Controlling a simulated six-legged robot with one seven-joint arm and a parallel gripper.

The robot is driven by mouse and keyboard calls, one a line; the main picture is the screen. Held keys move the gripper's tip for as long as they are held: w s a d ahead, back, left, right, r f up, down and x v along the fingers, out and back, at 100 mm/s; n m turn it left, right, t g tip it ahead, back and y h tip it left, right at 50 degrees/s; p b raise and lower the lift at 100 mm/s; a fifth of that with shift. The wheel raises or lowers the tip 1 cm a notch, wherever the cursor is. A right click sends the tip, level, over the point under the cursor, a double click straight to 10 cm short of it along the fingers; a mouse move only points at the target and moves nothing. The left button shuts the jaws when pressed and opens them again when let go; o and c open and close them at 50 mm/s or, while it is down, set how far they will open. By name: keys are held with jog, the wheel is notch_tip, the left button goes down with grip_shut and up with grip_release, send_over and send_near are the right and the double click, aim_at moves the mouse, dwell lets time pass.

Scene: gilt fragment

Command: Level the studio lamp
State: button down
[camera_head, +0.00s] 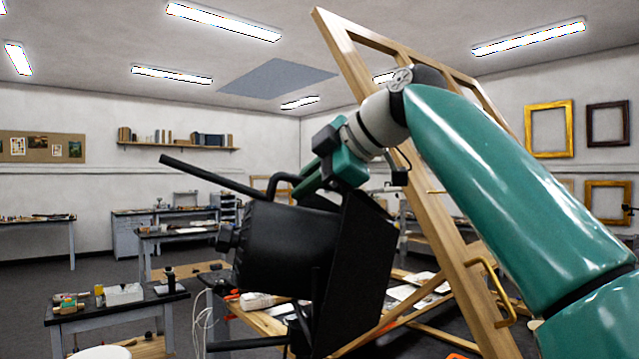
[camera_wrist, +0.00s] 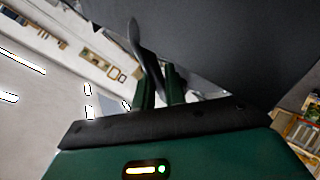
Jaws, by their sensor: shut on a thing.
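The studio lamp (camera_head: 285,248) is a black ribbed housing with a large flat black flap on its right side, in the middle of the head view. A curved black handle (camera_head: 283,181) and a long black bar (camera_head: 205,174) show at its top. My gripper (camera_head: 302,186) reaches down to the top of the lamp and is shut on its handle; the exact contact is partly hidden. In the wrist view, my gripper's fingers (camera_wrist: 160,90) close around a thin dark curved piece (camera_wrist: 137,42), and the lamp's dark surface (camera_wrist: 235,45) fills the upper right.
A large wooden easel frame (camera_head: 440,215) leans just behind the lamp and my arm. A work table (camera_head: 262,322) with loose items lies below. A small side table (camera_head: 115,303) stands at lower left. Open floor lies at the far left.

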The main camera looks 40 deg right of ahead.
aim_at(291, 179)
jog(key=shift+w+a+n+g+h, duration=0.3)
jog(key=shift+a+h, duration=0.1)
jog(key=shift+a, duration=0.25)
jog(key=shift+w+a+n+g+h, duration=0.2)
jog(key=shift+w+a+g+h, duration=0.15)
jog(key=shift+a, duration=0.3)
jog(key=shift+s+f, duration=0.1)
jog(key=c, duration=1.7)
grip_release()
jog(key=shift+a, duration=0.1)
jog(key=shift+c, duration=0.2)
